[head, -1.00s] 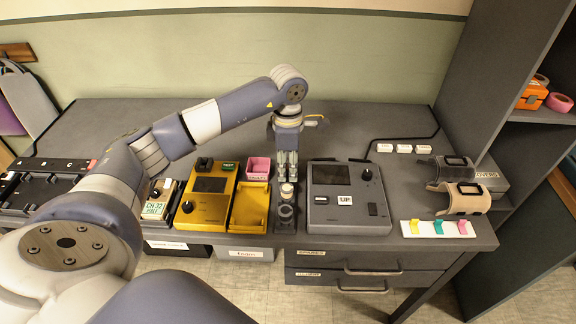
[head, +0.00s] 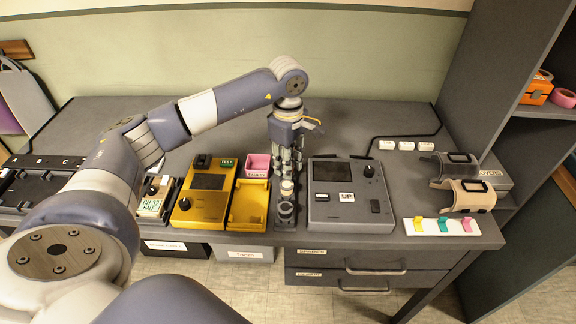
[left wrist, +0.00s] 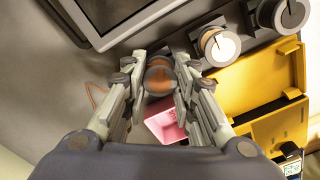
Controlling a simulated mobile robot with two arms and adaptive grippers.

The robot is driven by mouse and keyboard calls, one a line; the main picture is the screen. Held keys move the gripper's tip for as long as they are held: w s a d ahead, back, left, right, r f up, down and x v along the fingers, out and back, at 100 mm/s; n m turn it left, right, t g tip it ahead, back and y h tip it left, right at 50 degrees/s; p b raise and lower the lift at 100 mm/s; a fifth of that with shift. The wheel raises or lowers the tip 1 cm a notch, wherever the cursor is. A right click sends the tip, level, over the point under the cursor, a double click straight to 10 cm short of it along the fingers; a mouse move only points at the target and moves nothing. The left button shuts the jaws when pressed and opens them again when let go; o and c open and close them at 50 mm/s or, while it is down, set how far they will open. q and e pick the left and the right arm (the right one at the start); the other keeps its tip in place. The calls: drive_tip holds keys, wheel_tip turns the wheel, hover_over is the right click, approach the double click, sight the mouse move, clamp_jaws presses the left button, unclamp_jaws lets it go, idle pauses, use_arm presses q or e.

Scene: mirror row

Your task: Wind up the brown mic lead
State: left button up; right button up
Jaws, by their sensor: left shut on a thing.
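The brown mic lead (left wrist: 95,98) shows as a thin orange-brown loop on the table beside the gripper. It also shows in the head view (head: 314,121), just right of my gripper. My left gripper (head: 286,172) points down at the back of a short row of round reels between the yellow and grey units. In the left wrist view its fingers (left wrist: 160,78) are shut on a round, brown-topped reel (left wrist: 159,75). A pale-topped reel (left wrist: 218,46) and a further reel (left wrist: 280,16) stand beside it. My right gripper is in neither view.
A grey unit (head: 342,177) stands close on the right. A yellow unit (head: 205,200) with an open yellow tray (head: 250,203) and pink box (head: 258,163) stand on the left. White labels, cuffs and coloured clips lie further right. The table behind is mostly clear.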

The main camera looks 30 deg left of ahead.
use_arm(q)
drive_tip(key=shift+a+f+m+b, duration=0.1)
drive_tip(key=shift+m+b, duration=0.25)
drive_tip(key=shift+m, duration=0.85)
drive_tip(key=m+b, duration=0.1)
drive_tip(key=m, duration=0.5)
drive_tip(key=shift+m+b, duration=0.3)
drive_tip(key=shift+b, duration=0.1)
drive_tip(key=m, duration=0.2)
drive_tip(key=shift+m, duration=0.3)
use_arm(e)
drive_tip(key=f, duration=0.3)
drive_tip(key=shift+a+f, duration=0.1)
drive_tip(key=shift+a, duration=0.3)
use_arm(q)
drive_tip(key=o, duration=1)
